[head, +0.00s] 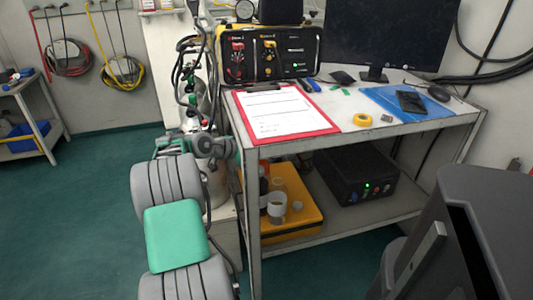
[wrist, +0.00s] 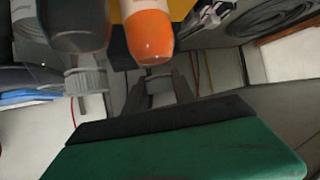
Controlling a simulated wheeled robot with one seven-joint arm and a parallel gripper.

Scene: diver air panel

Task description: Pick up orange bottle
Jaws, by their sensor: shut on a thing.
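The orange bottle (wrist: 150,38) shows large at the top of the wrist view, its rounded end toward the middle. My gripper (wrist: 160,84) has its two dark fingers close together just below that end, and it is shut on the bottle. How much of the bottle lies between the fingers is hard to see. In the head view, a small patch of the orange bottle (head: 264,170) shows beneath the table top, behind its front leg. My gripper is mostly hidden there by the leg and my arm.
A dark grey bottle-like thing (wrist: 75,25) is close left of the orange bottle. A yellow case (head: 305,215) with white cups (head: 277,208) stands on the lower shelf, left of a black box (head: 355,175). The table leg (head: 253,225) is near my arm. A red clipboard (head: 285,138) lies above.

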